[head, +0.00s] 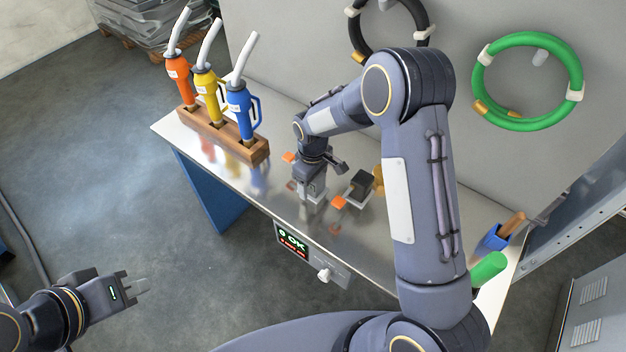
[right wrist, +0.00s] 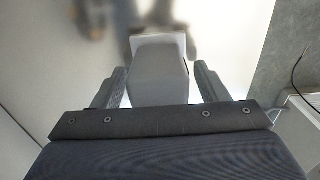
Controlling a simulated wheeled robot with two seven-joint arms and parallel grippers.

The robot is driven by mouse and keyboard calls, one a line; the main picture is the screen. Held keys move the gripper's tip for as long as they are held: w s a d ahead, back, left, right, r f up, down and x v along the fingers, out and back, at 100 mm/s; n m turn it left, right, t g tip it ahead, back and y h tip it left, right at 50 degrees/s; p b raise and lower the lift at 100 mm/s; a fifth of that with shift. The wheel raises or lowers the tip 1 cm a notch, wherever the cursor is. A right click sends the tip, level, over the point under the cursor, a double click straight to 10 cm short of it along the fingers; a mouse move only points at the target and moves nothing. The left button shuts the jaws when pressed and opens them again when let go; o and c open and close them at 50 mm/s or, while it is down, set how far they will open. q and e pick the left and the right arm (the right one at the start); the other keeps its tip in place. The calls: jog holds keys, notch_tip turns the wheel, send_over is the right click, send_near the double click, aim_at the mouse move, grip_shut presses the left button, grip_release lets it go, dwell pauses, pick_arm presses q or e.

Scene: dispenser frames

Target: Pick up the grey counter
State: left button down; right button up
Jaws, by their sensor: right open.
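The grey counter (head: 313,184) stands on the metal table, near its front edge, below my right gripper (head: 314,176). In the right wrist view the grey counter (right wrist: 160,80) is a grey block with a lighter, wider part behind it. It sits between the two fingers of my right gripper (right wrist: 160,88), which are open, with a small gap on each side. In the head view the gripper partly hides the counter.
A dark counter (head: 361,184) on a pale base stands just right of the grey one, with an orange piece (head: 338,202) close by. A wooden rack (head: 222,136) holds orange, yellow and blue nozzles at left. A display (head: 292,241) reads OK on the front edge.

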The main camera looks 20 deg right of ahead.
jog(key=shift+f, duration=0.2)
jog(key=c, duration=1.2)
jog(key=shift+c, duration=0.4)
jog(key=shift+r, duration=0.15)
